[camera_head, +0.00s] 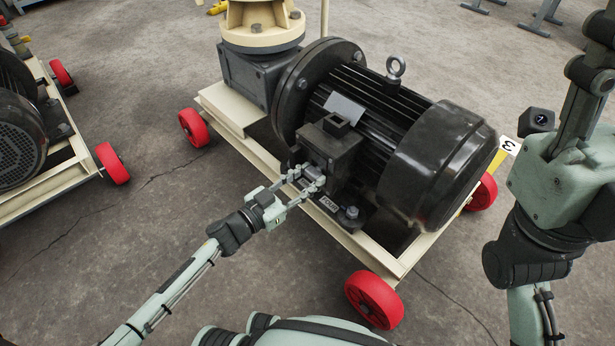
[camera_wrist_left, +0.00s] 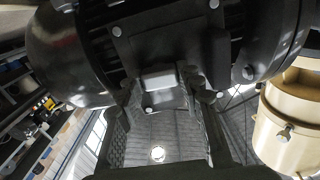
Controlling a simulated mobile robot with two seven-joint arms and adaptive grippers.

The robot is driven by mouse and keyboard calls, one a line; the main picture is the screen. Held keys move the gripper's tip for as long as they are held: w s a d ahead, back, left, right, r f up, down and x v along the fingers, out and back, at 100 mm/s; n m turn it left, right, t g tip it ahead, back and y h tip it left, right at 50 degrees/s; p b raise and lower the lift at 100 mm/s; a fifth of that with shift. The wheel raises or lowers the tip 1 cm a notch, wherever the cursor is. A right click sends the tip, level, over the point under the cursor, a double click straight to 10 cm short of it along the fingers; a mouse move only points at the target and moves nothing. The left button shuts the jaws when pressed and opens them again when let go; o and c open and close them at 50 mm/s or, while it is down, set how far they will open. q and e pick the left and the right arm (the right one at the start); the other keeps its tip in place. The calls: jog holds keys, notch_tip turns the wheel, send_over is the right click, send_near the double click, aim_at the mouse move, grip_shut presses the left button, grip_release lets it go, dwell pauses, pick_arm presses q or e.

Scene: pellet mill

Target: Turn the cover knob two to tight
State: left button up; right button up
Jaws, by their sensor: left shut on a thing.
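The motor (camera_head: 400,125) is black and finned, with a square terminal box (camera_head: 328,150) on its near side. My left gripper (camera_head: 306,178) reaches that box from the lower left and is shut on a small grey knob on its face. In the left wrist view the knob (camera_wrist_left: 160,80) shows as a pale block between the two fingertips (camera_wrist_left: 158,88). In the head view the fingers mostly hide it, and I cannot read its number. My right gripper is out of view.
The motor rides on a cream cart frame (camera_head: 395,264) with red wheels (camera_head: 373,299). A cream mill housing (camera_head: 262,20) stands behind it. A second cart (camera_head: 85,165) is at the left. Concrete floor lies open between the carts. My right arm is at the right edge.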

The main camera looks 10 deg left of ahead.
pick_arm(q)
jog(key=m, duration=0.4)
jog(key=shift+m, duration=0.4)
jog(key=m, duration=0.9)
jog(key=shift+f+b, duration=0.1)
jog(key=shift+b, duration=0.2)
jog(key=shift+m+b, duration=0.5)
jog(key=shift+m, duration=1.3)
jog(key=o, duration=1.2)
jog(key=shift+c, duration=0.2)
jog(key=v, duration=1.2)
